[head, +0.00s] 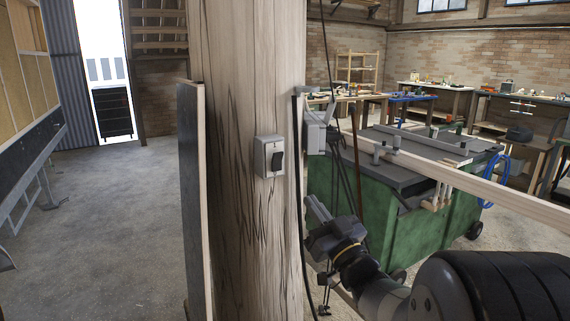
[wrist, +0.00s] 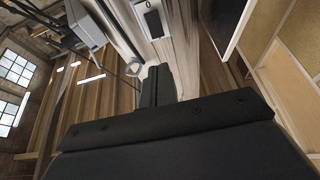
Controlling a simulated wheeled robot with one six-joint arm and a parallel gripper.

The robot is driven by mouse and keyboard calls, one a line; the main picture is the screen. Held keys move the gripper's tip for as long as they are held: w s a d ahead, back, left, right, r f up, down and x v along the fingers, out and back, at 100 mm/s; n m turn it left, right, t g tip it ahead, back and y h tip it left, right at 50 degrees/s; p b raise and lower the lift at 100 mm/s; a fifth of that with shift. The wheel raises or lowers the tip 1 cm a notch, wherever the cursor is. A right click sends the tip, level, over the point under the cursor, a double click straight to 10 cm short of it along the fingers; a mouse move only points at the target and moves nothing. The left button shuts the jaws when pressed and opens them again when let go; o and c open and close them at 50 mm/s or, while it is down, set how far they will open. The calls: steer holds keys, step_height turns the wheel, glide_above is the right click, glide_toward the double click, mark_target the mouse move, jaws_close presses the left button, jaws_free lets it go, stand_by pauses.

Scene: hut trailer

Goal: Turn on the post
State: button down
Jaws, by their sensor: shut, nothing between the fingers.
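A thick wooden post (head: 235,190) stands upright in the middle of the head view. A small grey switch box (head: 262,150) with a dark rocker (head: 277,160) is mounted on it. The switch also shows near the top of the wrist view (wrist: 153,22). My gripper (head: 314,207) is to the right of the post and lower than the switch, apart from it. Its dark fingers are shut and empty, and they show in the middle of the wrist view (wrist: 158,86). I cannot tell the rocker's on or off position.
A grey box (head: 317,135) with hanging cables is at the post's right side, above my gripper. A green wheeled bench (head: 430,225) and a long wooden beam (head: 480,185) are on the right. A dark panel (head: 190,180) leans left of the post. Open concrete floor (head: 110,220) lies left.

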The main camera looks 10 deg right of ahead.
mark_target(278, 154)
steer(key=p+x, duration=0.3)
steer(key=x, duration=1.1)
steer(key=shift+r, duration=0.1)
steer(key=shift+w+r+p, duration=0.15)
steer(key=shift+r+p, duration=0.3)
steer(key=shift+p, duration=0.5)
steer(key=shift+w+a+f+g, duration=0.1)
steer(key=shift+f+g, duration=0.05)
steer(key=shift+g, duration=0.25)
steer(key=shift+f, duration=0.15)
